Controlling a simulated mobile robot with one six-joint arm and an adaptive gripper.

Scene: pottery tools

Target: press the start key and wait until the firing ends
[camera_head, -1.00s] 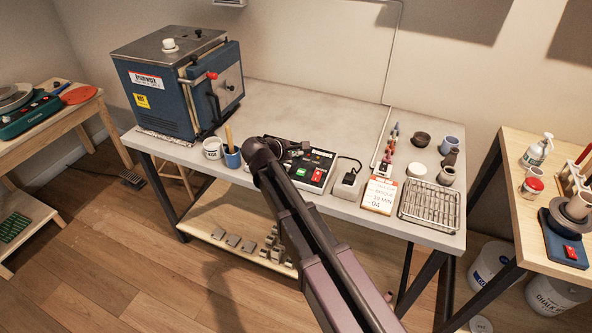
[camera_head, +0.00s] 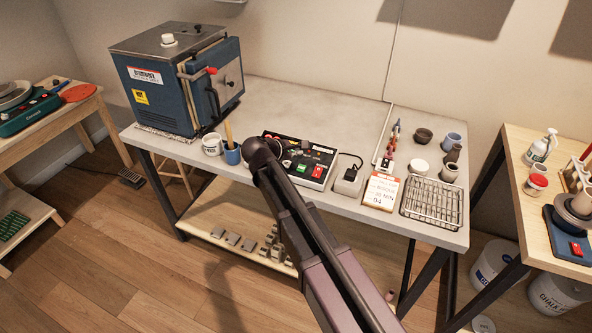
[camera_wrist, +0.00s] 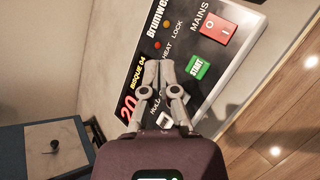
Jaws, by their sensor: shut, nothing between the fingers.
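The green START key (camera_wrist: 197,67) is on the black-and-white kiln control panel (camera_wrist: 236,18), and shows small in the head view (camera_head: 302,169). My gripper (camera_wrist: 165,64) is shut and empty, pointing at the panel. In the wrist view its fingertips appear to the left of the START key, apart from it in the picture; its height above the panel is unclear. The red MAINS switch (camera_wrist: 217,31) is beside the key. The HEAT and LOCK lamps (camera_wrist: 162,34) are beyond the fingertips. The blue kiln (camera_head: 160,95) has its door shut. My arm partly hides the panel in the head view.
A white mug (camera_head: 212,144) and blue tool cup (camera_head: 232,155) stand left of the panel. A plug block (camera_head: 348,185), a card (camera_head: 380,191) and a wire rack (camera_head: 432,203) are on the right. The worktop (camera_head: 310,110) behind the panel is clear.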

